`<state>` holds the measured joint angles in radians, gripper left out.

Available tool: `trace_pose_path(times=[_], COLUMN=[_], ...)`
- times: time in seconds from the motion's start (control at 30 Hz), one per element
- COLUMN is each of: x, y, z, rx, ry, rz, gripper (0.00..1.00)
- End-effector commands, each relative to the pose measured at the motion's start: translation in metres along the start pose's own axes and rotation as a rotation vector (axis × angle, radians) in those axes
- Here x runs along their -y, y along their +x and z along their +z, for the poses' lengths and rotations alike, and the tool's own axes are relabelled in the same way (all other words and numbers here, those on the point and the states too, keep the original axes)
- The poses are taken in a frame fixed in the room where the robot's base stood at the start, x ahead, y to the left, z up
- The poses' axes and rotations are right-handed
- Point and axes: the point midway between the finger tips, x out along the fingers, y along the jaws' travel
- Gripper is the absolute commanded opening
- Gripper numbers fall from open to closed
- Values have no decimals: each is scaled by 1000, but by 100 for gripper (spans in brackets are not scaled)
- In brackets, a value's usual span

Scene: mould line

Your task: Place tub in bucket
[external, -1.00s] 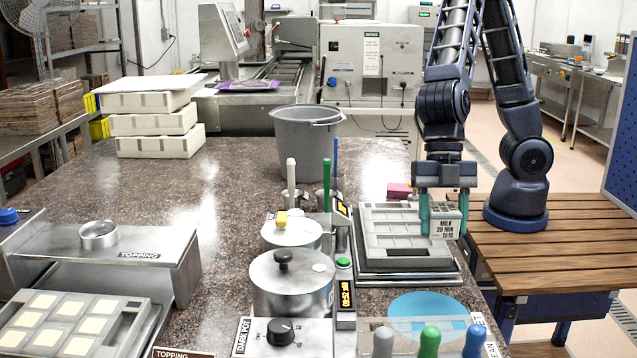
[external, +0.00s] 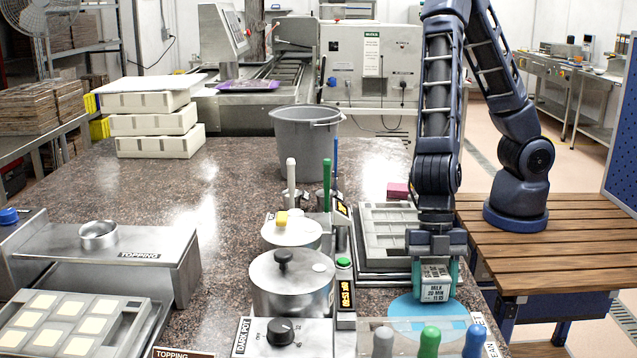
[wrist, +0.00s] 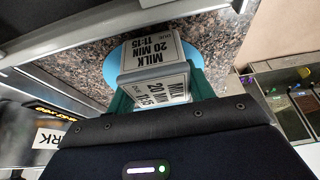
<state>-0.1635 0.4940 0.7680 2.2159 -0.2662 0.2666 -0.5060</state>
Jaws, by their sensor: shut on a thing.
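A small pale tub (external: 436,290) with a black-on-white label reading MILK 20 MIN 11:15 is between the green fingers of my gripper (external: 437,296). My gripper is shut on it. In the wrist view the tub (wrist: 150,54) shows its labelled faces between the two fingers. The tub is over or on a flat blue disc (external: 405,308) at the front right of the table; I cannot tell whether it touches it. A grey bucket (external: 305,145) with a handle stands upright on the far part of the table, behind and left of my gripper. Its inside is mostly hidden.
A grey mould tray (external: 375,232) lies just behind my gripper, with a pink block (external: 398,190) beyond it. Metal pots (external: 291,285) and upright coloured handles (external: 327,185) stand between tub and bucket. White moulds (external: 155,122) are stacked at left. The speckled tabletop left of the bucket is clear.

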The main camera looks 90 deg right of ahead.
Motion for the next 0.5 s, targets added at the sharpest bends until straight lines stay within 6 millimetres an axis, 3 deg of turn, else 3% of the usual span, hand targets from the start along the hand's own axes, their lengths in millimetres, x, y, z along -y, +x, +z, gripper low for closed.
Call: trace_pose_path(times=[0.43,0.47,0.5], x=[0,0,0], y=[8,8,8], z=[3,3,3], rx=[0,0,0], ry=[0,0,0], rz=[0,0,1], gripper=[27,56,64])
